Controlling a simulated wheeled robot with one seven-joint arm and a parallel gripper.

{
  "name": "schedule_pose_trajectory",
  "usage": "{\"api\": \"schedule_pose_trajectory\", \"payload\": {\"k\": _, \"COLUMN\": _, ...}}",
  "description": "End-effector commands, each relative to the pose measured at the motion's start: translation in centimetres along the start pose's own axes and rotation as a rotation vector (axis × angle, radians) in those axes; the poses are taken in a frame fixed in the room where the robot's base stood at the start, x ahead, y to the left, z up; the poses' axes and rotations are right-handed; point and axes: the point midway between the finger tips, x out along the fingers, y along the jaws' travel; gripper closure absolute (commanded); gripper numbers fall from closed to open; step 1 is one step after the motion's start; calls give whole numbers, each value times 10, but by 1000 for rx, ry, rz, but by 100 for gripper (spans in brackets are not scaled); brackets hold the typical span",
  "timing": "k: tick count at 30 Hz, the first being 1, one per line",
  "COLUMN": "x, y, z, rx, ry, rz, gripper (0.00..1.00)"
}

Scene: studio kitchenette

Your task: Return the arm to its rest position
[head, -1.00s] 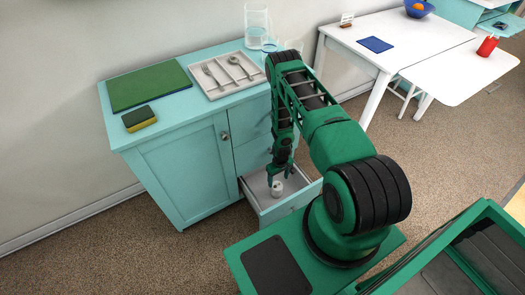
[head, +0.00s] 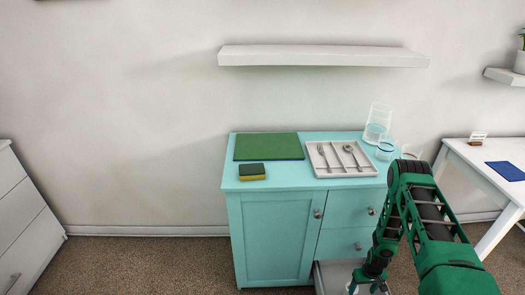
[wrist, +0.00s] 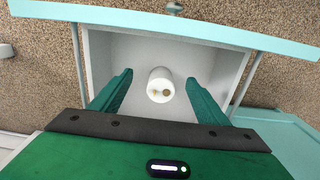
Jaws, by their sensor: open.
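My gripper (head: 368,284) points down over the open drawer at the bottom edge of the head view. In the wrist view its two green fingers (wrist: 159,80) are spread apart, with nothing gripped. A small white cylinder (wrist: 160,86) with two dark spots on top stands in the drawer (wrist: 110,48). It appears between the fingers, with a gap on each side. My arm reaches in from the lower right of the head view, bent and extended. How far the fingertips are above the drawer floor is unclear.
The drawer belongs to a turquoise cabinet (head: 270,240). On its top are a green board (head: 268,147), a sponge (head: 252,172), a cutlery tray (head: 320,170) and clear glassware (head: 385,150). A shelf (head: 323,56) is on the wall above. A white table (head: 477,158) stands right.

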Motion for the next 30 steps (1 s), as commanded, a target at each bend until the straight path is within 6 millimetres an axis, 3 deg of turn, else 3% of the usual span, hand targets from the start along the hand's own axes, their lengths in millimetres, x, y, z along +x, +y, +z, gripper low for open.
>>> {"api": "schedule_pose_trajectory", "payload": {"k": 8, "x": -48, "y": 10, "z": -20, "rx": 12, "ry": -2, "rz": 16, "gripper": 31}}
{"api": "schedule_pose_trajectory", "payload": {"k": 14, "x": -97, "y": 22, "z": -35, "rx": 30, "ry": -5, "rz": 34, "gripper": 31}}
{"api": "schedule_pose_trajectory", "payload": {"k": 22, "x": -210, "y": 43, "z": -52, "rx": 83, "ry": -9, "rz": 68, "gripper": 31}}
{"api": "schedule_pose_trajectory", "payload": {"k": 30, "x": -327, "y": 55, "z": -44, "rx": 152, "ry": -15, "rz": 95, "gripper": 31}}
